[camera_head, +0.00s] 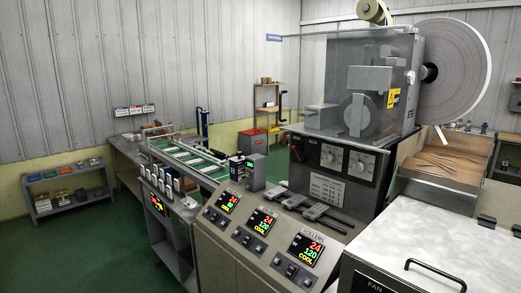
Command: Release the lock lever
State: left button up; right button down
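The wrapping machine stands at the centre and right. Several dark metal lever-like parts (300,204) lie on the sloped console (225,262), behind its displays. I cannot tell whether one of them is the lock lever. A large white paper reel (462,65) sits on a black hub (430,73) at the upper right, beside the clear machine cover (340,60). No lever can be made out clearly at the hub. Neither of my grippers is in view.
Red and green number displays (305,248) line the console. A white lid (430,245) with a black handle (436,272) fills the lower right. A tray of sticks (450,160) is behind it. A conveyor (185,155) runs back left. Green floor is open at left.

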aim_at(301, 161)
jog(key=i+j+u, duration=0.1)
jog(key=i+j, duration=0.3)
jog(key=i+j+u, duration=0.15)
jog(key=i+j, duration=0.2)
jog(key=i, duration=0.15)
jog(key=i+j+u, duration=0.1)
jog(key=i+j, duration=0.25)
jog(key=i, duration=0.15)
